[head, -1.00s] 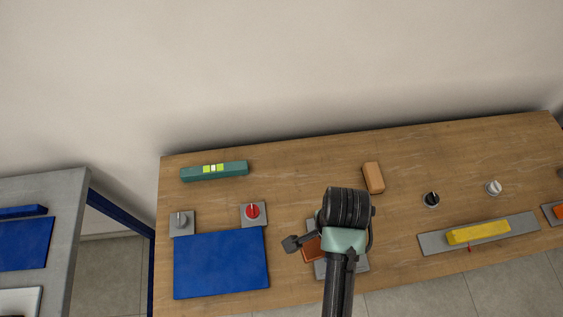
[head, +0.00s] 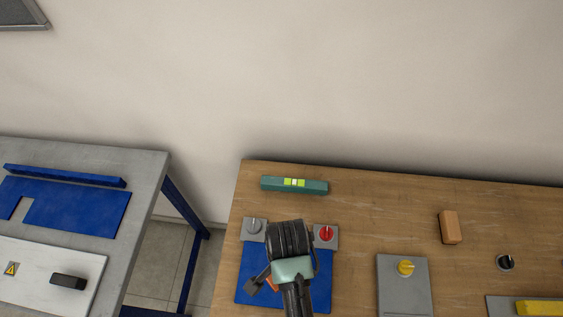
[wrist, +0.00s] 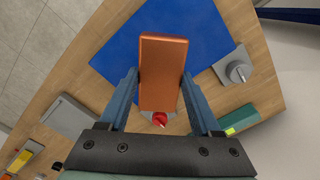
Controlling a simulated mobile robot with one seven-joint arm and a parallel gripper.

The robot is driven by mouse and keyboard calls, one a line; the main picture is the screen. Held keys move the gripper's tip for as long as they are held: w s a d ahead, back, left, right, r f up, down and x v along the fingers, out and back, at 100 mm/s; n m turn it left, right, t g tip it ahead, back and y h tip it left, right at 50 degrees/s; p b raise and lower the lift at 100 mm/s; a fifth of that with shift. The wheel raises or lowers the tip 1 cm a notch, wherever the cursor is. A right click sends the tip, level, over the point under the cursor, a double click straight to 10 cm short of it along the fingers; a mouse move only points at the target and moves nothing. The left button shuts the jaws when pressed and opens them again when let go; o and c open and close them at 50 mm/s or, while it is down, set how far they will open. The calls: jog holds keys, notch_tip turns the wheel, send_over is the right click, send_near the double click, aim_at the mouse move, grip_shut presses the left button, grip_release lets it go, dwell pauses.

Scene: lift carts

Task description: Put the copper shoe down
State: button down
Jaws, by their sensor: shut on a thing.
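The copper shoe (wrist: 163,75) is a flat orange-brown block. In the wrist view it sits between the two fingers of my gripper (wrist: 161,88), which is shut on it. Beyond it lies the blue mat (wrist: 205,40), and the shoe's far end shows against the mat. In the head view my gripper (head: 262,282) is over the blue mat (head: 322,285) on the wooden bench. Only a small orange part of the shoe (head: 272,284) shows there. I cannot tell how high it is above the mat.
Behind the mat are a grey knob (head: 254,226), a red knob (head: 326,233) and a green level (head: 294,186). To the right are a plate with a yellow knob (head: 404,290), a tan block (head: 450,227) and a black knob (head: 505,262). A grey table (head: 143,185) stands left, across a gap.

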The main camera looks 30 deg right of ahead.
jog(key=shift+w+f, duration=0.15)
jog(key=shift+f, duration=3.15)
jog(key=shift+f, duration=0.15)
jog(key=shift+c, duration=0.4)
grip_release()
